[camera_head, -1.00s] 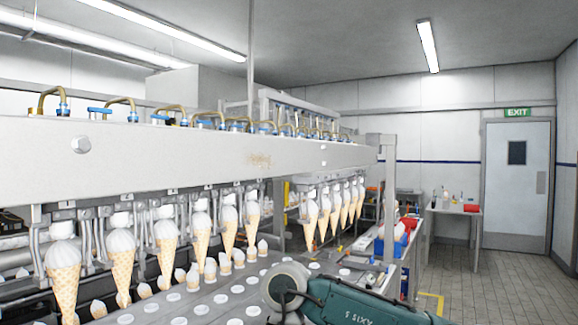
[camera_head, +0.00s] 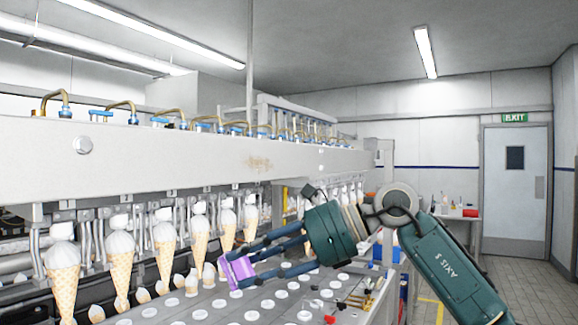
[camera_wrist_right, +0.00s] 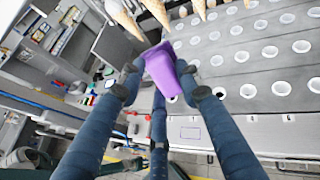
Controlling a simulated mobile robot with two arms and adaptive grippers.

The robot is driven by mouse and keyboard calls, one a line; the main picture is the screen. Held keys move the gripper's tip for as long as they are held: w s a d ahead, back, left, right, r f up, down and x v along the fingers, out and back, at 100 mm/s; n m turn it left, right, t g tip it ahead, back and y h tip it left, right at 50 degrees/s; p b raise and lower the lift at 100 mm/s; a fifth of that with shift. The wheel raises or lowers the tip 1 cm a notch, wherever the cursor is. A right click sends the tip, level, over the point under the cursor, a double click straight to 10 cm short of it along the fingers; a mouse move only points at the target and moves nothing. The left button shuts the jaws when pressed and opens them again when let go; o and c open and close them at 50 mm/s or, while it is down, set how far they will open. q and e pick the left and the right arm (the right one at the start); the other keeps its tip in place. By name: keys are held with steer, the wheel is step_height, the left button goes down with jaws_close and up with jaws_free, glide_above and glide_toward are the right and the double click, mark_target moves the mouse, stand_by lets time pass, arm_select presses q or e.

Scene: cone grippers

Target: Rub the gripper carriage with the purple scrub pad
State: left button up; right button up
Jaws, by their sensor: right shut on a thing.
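The gripper carriage (camera_head: 190,158) is a long pale beam across the left and middle of the head view, with a brownish stain (camera_head: 257,163) on its front face. Ice cream cones (camera_head: 120,262) hang in a row of holders under it. My right gripper (camera_head: 243,267) is shut on the purple scrub pad (camera_head: 235,272), below the carriage and apart from it. The pad (camera_wrist_right: 160,68) also shows between the fingers in the right wrist view. My right arm hides part of the far cones. My left gripper is not in view.
Below is a grey conveyor (camera_head: 215,312) with rows of round white-rimmed holes. Brass pipes and blue fittings (camera_head: 115,113) line the carriage top. A side table (camera_head: 458,214) and a door (camera_head: 515,185) stand at the right, with open floor before them.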

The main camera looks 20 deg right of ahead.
steer(key=w+d+r+m+t, duration=0.15)
steer(key=d+r+t, duration=0.25)
steer(key=r, duration=0.5)
steer(key=w+d+r+m+t, duration=0.1)
steer(key=d+r+m+t, duration=0.25)
steer(key=r, duration=0.55)
arm_select(q)
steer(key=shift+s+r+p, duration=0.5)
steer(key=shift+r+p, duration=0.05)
steer(key=shift+p, duration=0.15)
arm_select(e)
steer(key=shift+x, duration=2.7)
steer(key=shift+w+d+f, duration=0.15)
steer(key=shift+f, duration=0.05)
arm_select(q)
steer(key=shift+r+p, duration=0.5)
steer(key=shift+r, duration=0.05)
arm_select(e)
steer(key=shift+x, duration=0.9)
steer(key=shift+d, duration=0.1)
